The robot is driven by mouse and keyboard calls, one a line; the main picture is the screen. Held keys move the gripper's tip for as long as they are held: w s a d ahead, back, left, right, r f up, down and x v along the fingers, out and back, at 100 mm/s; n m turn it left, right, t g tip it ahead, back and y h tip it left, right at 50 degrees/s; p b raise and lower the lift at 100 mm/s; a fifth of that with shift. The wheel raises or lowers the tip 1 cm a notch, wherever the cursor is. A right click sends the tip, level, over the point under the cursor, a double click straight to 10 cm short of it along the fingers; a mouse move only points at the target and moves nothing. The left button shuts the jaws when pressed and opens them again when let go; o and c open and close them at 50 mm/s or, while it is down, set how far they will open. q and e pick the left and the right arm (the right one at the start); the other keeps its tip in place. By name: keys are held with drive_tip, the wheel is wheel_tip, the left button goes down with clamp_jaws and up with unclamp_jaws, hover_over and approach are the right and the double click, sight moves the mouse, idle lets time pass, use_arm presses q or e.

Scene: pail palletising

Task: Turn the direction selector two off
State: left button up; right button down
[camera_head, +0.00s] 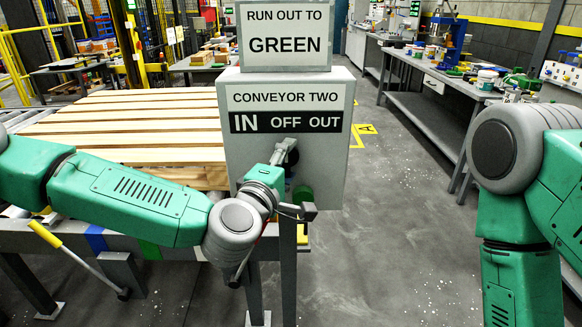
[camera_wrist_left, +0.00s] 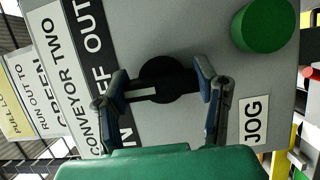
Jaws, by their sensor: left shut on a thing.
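In the left wrist view the selector (camera_wrist_left: 168,92) lies between the two fingers. My left gripper (camera_head: 281,152) is shut on it, with a finger at each side of the bar. Which word the selector points at I cannot tell. My right arm shows at the right of the head view, but its gripper is out of view.
A green button (camera_wrist_left: 264,26) sits beside the selector, close to the JOG label (camera_wrist_left: 254,121). A sign reading RUN OUT TO GREEN (camera_head: 285,32) stands on the box. A slatted wooden pallet (camera_head: 140,112) lies behind to the left. The floor to the right is clear up to a workbench (camera_head: 435,80).

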use_arm(q)
drive_tip(key=shift+a+f, duration=0.2)
drive_tip(key=shift+f, duration=0.15)
drive_tip(key=o, duration=1.2)
drive_tip(key=shift+a+r, duration=0.15)
drive_tip(key=shift+a, duration=0.1)
drive_tip(key=v, duration=1.2)
drive_tip(key=shift+a, duration=0.1)
